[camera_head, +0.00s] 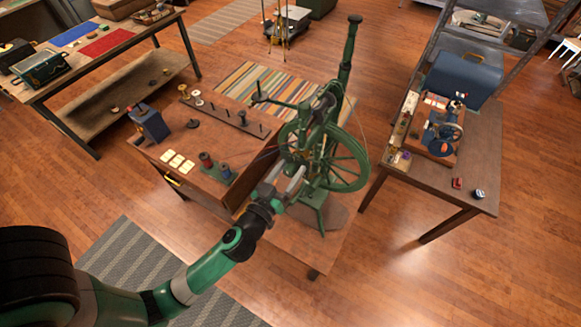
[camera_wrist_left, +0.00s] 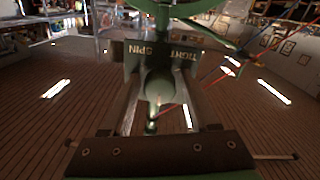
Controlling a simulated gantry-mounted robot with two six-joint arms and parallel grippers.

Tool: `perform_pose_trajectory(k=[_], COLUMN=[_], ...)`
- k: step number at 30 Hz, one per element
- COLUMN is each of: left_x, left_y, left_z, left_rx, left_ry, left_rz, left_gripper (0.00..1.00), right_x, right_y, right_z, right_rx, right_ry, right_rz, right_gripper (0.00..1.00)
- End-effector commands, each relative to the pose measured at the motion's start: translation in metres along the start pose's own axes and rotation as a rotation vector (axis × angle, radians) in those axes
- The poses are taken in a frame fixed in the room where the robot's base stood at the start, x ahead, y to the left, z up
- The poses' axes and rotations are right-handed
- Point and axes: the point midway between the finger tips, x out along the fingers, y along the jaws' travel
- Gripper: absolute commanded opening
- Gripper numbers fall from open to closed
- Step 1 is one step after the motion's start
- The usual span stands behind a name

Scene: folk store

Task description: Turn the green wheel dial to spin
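A green spinning wheel (camera_head: 345,165) stands at the right end of the wooden workbench in the head view. In the left wrist view, a rounded green dial (camera_wrist_left: 159,88) sits in the middle, below a dark label plate (camera_wrist_left: 178,52) with words including SPIN. My left gripper (camera_head: 291,180) is at the near side of the spinning wheel. In the left wrist view, its fingers (camera_wrist_left: 160,98) stand on either side of the dial, with gaps showing. The head view hides the dial behind the gripper and frame. My right gripper is in neither view.
The workbench (camera_head: 165,150) carries a blue box (camera_head: 149,124), white cards (camera_head: 178,162), and spools (camera_head: 206,161). A second table (camera_head: 480,165) with a sewing machine (camera_head: 440,132) stands at right. Colored threads (camera_wrist_left: 225,72) run beside the gripper in the wrist view.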

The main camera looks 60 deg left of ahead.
Motion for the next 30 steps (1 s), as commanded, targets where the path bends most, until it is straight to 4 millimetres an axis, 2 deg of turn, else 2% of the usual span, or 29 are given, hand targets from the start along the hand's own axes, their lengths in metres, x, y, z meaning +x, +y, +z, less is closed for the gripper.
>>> perform_pose_trajectory(k=[1,9,20,30], left_x=[-0.0001,-0.0003,-0.0004,-0.0004], left_y=[0.0001,0.0001,0.0001,0.0004], left_z=[0.0,-0.0001,0.0,0.0003], left_rx=[0.0,0.0,0.026,0.21], left_ry=[0.0,0.0,0.0,0.0], left_rz=[0.0,0.0,0.0,0.0], left_gripper=[0.49,0.01,0.0,0.0], right_x=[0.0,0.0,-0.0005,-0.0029], right_y=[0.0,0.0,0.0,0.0], right_z=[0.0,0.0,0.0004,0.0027], right_rx=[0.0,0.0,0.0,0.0], right_ry=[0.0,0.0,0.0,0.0], right_rz=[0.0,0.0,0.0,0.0], right_gripper=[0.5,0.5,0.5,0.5])
